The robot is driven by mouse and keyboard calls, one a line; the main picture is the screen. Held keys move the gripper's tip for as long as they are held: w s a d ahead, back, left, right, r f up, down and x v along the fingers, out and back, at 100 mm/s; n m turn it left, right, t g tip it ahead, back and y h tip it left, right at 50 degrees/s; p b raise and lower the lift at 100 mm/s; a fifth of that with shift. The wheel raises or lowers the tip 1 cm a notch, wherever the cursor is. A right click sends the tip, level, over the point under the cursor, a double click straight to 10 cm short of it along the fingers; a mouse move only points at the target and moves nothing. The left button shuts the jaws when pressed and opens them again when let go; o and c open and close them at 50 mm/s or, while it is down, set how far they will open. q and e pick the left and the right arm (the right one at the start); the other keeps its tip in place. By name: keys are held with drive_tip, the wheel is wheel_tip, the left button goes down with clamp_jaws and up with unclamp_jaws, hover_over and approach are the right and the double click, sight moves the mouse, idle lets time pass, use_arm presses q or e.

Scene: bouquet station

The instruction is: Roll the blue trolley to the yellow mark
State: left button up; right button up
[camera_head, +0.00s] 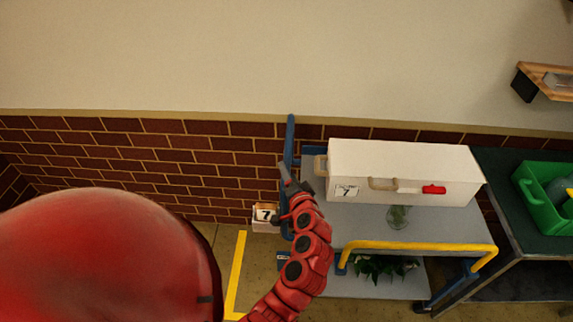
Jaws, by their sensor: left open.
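The blue trolley (291,150) stands against the wall right of centre. It has blue posts, grey shelves and a yellow handle bar (420,246) at its near side. The yellow mark (236,272) is painted on the floor to the left of the trolley, partly hidden by my red arm. My left gripper (291,182) is open at the trolley's left end, close to its blue post; I cannot tell whether it touches. My right gripper is not in view.
A small box marked 7 (265,217) is by the brick wall. A dark table with a green crate (540,200) stands at right.

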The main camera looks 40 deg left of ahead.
use_arm(q)
drive_tip(key=shift+x, duration=1.35)
clamp_jaws()
idle(0.4)
